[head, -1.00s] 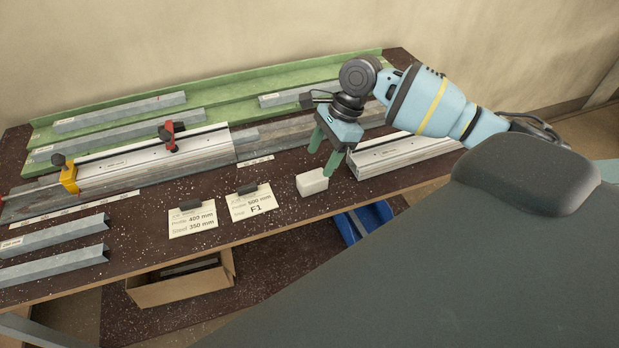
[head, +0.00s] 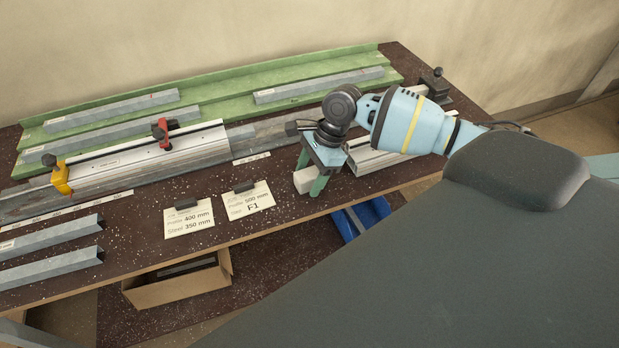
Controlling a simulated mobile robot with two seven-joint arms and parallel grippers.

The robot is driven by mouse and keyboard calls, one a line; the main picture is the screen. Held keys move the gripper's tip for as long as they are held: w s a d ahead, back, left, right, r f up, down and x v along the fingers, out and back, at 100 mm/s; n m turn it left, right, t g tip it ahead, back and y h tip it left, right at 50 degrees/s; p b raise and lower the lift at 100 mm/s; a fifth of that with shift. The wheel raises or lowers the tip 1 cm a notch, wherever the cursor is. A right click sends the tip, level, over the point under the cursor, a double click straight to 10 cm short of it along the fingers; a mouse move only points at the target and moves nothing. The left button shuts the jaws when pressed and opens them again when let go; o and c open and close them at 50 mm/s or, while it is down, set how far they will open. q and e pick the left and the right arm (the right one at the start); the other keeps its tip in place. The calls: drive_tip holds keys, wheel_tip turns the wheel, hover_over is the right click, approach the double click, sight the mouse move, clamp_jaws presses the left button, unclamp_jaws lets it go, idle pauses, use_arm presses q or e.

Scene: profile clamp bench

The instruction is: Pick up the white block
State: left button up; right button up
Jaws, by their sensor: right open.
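The white block (head: 302,181) sits on the dark bench near its front edge, right of the paper cards. My right gripper (head: 311,175) is low at the block, with its green fingers pointing down and spread apart. One finger is at the block's far side and the other is in front of its right part, hiding some of it. I cannot tell whether the fingers touch the block. My left gripper is not in view.
Two paper cards (head: 247,199) lie left of the block. A metal rail (head: 369,159) lies close behind and right of the gripper. A clamp rail with red (head: 164,133) and yellow (head: 60,176) clamps is at left. A blue bin (head: 357,219) and cardboard box (head: 180,285) are below.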

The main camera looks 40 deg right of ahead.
drive_tip(key=c, duration=1.1)
drive_tip(key=shift+c, duration=0.2)
drive_tip(key=shift+r, duration=0.1)
